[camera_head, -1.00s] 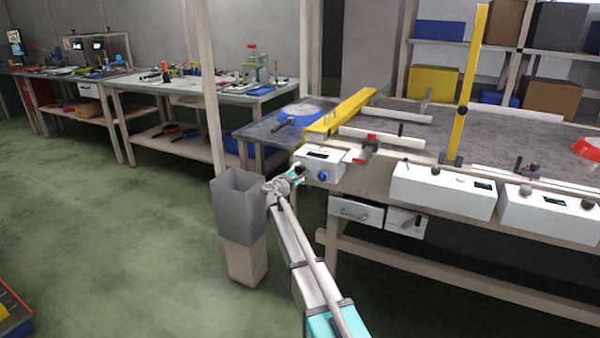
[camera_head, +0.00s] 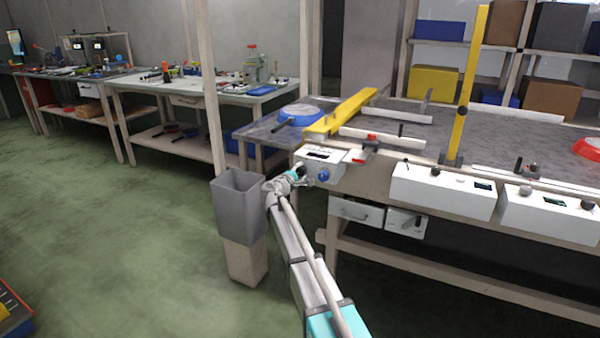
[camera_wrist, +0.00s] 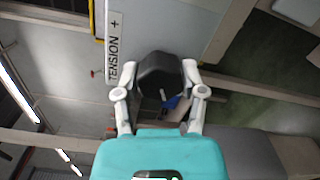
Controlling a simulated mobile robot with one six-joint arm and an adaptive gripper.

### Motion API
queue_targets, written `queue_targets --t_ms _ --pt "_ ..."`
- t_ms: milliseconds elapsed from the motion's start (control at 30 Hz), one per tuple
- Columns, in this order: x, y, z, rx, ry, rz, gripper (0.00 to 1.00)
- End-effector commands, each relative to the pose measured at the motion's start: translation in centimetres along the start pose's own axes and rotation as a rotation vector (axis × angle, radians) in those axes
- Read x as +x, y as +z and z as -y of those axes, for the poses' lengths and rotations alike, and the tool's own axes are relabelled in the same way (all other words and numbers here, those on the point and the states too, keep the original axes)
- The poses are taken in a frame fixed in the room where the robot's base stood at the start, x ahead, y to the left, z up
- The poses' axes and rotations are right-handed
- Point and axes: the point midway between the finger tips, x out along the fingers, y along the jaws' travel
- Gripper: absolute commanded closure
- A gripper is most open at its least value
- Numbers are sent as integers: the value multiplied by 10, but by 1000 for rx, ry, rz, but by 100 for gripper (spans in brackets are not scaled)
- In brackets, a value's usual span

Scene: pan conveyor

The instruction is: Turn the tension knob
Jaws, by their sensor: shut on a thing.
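The tension knob (camera_wrist: 160,72) is black and sits beside a "TENSION +" label (camera_wrist: 115,45) in the wrist view. My gripper (camera_wrist: 160,80) has one white finger on each side of the knob and is shut on it. In the head view my gripper (camera_head: 299,173) is at the left front of a white control box (camera_head: 318,157) on the bench corner. The black knob is hard to make out there behind the fingers. A blue knob (camera_head: 323,175) shows on the box front, just right of my gripper.
A grey bin (camera_head: 238,215) stands close to the left of my arm. A yellow beam (camera_head: 340,112) and a blue-rimmed pan (camera_head: 298,114) are on the bench behind the box. More white control boxes (camera_head: 441,190) line the bench front. Open floor lies left.

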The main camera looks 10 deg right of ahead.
Motion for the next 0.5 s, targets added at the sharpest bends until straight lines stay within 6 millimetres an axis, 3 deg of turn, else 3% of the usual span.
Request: queue_targets --t_ms 500 --pt "1 1 0 208 -7 -2 94"
